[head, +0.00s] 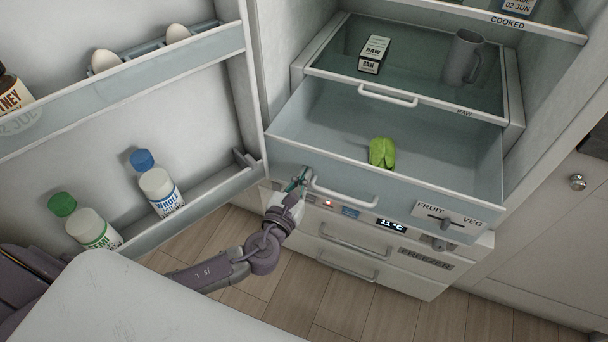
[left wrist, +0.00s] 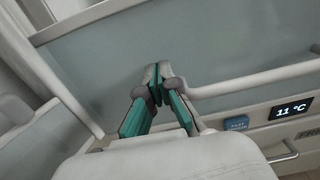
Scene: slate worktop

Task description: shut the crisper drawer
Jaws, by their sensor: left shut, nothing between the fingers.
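The crisper drawer (head: 290,158) is pulled out of the fridge, with a white bar handle on its front and a FRUIT/VEG slider at its right. A green pepper-like vegetable (head: 382,153) lies inside it. My left gripper (head: 303,176) is shut and empty at the drawer front, by the left end of the handle. In the left wrist view its fingertips (left wrist: 158,72) are together in front of the drawer's front panel (left wrist: 215,50), just left of the handle (left wrist: 255,77). I cannot tell whether they touch the panel. My right gripper is not in view.
The open fridge door (head: 150,85) stands at the left, with eggs and bottles on its racks. A glass shelf above the drawer holds a RAW carton (head: 374,54) and a grey jug (head: 462,58). Freezer drawers (head: 345,262) lie below. A white surface (head: 130,305) is at front left.

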